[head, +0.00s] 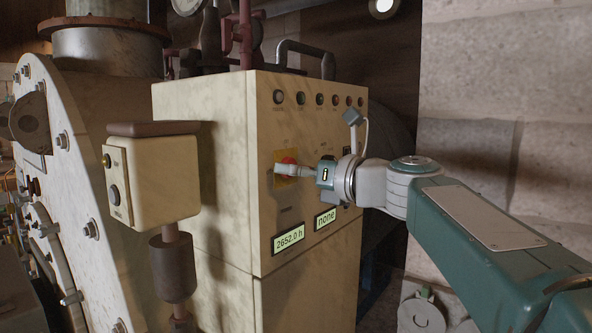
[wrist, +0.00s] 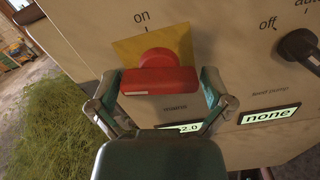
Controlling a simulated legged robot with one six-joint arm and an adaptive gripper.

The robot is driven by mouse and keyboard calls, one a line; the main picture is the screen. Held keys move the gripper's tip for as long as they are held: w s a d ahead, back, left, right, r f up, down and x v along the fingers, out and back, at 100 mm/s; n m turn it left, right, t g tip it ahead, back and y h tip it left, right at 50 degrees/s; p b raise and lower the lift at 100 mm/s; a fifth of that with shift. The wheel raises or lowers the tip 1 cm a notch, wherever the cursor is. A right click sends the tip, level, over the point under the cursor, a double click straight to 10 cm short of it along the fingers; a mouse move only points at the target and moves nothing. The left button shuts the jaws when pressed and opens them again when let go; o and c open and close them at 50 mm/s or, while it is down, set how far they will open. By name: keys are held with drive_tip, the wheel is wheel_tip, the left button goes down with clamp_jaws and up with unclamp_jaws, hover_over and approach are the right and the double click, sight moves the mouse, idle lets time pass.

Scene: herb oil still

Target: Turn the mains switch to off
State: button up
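The mains switch is a red rotary handle (wrist: 158,80) on a yellow plate (wrist: 150,45); the plate also shows on the cabinet front in the head view (head: 281,182). In the wrist view the handle's bar lies crosswise, and the word "on" is readable above the plate. My gripper (wrist: 160,88) is at the switch, its fingers spread wide, one beside each end of the red bar. I cannot tell whether the fingers touch the bar. In the head view my gripper (head: 284,170) covers part of the switch.
A black selector knob (wrist: 298,48) marked "off" and "auto" is right of the switch. Below are lit displays reading "2652.0 h" (head: 288,239) and "none" (head: 325,219). A small box on a post (head: 150,180) stands left of the cabinet (head: 205,180). A stone wall (head: 510,90) is at right.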

drive_tip(key=c, duration=0.7)
drive_tip(key=shift+n, duration=1.6)
drive_tip(key=o, duration=0.8)
drive_tip(key=shift+v, duration=6)
drive_tip(key=shift+f, duration=0.15)
